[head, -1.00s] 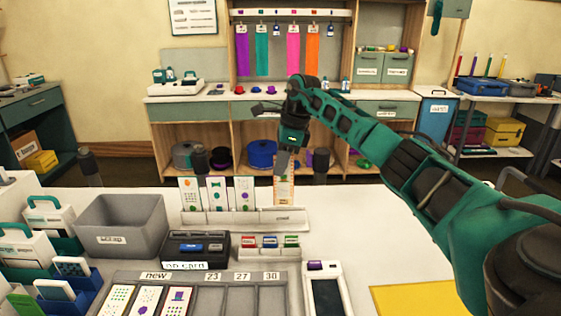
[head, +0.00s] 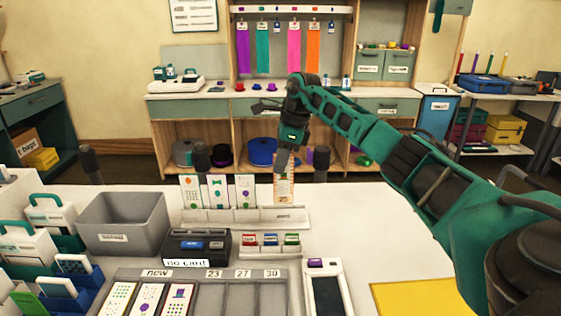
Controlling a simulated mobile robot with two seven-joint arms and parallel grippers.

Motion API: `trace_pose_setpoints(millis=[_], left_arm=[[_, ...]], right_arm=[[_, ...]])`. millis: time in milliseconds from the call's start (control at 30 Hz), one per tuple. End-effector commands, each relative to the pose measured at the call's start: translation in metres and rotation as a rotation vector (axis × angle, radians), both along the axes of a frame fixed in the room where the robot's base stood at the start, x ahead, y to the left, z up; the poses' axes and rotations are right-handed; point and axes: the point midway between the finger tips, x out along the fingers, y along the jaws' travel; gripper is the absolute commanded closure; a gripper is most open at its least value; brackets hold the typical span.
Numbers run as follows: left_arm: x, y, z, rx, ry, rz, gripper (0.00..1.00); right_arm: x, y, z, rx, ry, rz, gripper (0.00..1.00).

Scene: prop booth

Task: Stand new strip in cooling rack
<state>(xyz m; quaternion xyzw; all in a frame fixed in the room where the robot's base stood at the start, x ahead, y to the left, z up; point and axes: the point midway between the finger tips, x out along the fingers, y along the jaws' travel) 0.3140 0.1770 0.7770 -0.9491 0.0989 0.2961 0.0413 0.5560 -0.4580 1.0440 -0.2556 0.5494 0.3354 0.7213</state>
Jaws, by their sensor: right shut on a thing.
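My right gripper (head: 284,160) points down over the right part of the white cooling rack (head: 262,214). It is shut on a strip (head: 283,190) with an orange pattern, which stands upright at the rack's right end. I cannot tell whether the strip's foot is fully seated in its slot. Three other strips stand in the rack to its left: one with orange and green marks (head: 190,191), one with a green bow (head: 217,192) and one with purple dots (head: 245,191). My left gripper is not in view.
A grey bin (head: 122,222) and a black device reading "no card" (head: 196,246) stand left of and in front of the rack. A sorting tray (head: 190,275) with several cards under "new" lies at the front. The white table is clear right of the rack.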

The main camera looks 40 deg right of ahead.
Motion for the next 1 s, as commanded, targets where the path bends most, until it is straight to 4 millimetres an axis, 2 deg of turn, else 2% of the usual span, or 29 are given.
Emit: trace_pose_setpoints(millis=[367, 1000], left_arm=[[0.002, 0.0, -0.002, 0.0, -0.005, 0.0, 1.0], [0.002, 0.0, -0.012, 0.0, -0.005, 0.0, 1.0]], right_arm=[[0.0, 0.0, -0.006, 0.001, 0.001, 0.0, 1.0], [0.0, 0.0, -0.029, 0.001, 0.001, 0.0, 1.0]])
